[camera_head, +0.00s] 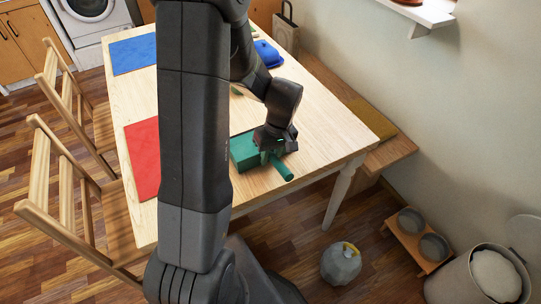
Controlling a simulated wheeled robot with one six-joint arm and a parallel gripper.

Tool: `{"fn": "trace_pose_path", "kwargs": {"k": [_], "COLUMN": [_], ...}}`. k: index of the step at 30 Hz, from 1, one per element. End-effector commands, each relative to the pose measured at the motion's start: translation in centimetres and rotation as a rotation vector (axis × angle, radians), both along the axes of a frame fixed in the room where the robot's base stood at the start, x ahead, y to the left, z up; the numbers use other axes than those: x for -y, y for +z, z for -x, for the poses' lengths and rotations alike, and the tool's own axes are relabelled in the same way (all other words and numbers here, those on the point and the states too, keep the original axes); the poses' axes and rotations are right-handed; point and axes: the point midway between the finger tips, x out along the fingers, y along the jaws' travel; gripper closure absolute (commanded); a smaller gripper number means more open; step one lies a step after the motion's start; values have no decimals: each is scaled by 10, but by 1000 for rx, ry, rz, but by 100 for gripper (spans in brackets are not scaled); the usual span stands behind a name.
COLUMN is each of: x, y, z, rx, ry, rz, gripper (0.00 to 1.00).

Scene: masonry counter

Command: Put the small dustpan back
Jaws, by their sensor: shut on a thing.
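The small dustpan (243,153) is green, with a short round handle pointing to the lower right. It is at the wooden table's near right part, and I cannot tell whether it touches the tabletop. My gripper (272,152) is over it from above, shut on it near where the handle meets the pan. The fingertips are mostly hidden by my wrist, and my arm hides part of the table to the left of the dustpan.
The wooden table (310,110) also holds a red mat (142,155), a blue mat (133,54) and a blue object (268,53). Wooden chairs stand at left, a bench (388,148) at right. A grey container (341,264), a bowl stand (408,248) and a bin (480,278) are on the floor.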

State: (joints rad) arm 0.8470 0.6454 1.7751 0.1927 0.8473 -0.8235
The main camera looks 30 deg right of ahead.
Motion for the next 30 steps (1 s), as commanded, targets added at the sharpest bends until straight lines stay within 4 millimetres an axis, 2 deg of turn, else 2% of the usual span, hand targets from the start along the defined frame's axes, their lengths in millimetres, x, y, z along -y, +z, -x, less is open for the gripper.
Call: {"fn": "trace_pose_path", "kwargs": {"k": [1, 2, 5, 17, 20, 30], "x": [0, 0, 0, 1, 4, 17], "y": [-3, -3, -2, 5, 19, 90], "z": [0, 0, 0, 0, 0, 2], "rx": [0, 0, 0, 1, 3, 2], "ry": [0, 0, 0, 0, -1, 0], "rz": [0, 0, 0, 1, 4, 2], "gripper": [100, 75, 55, 55, 55, 55]}}
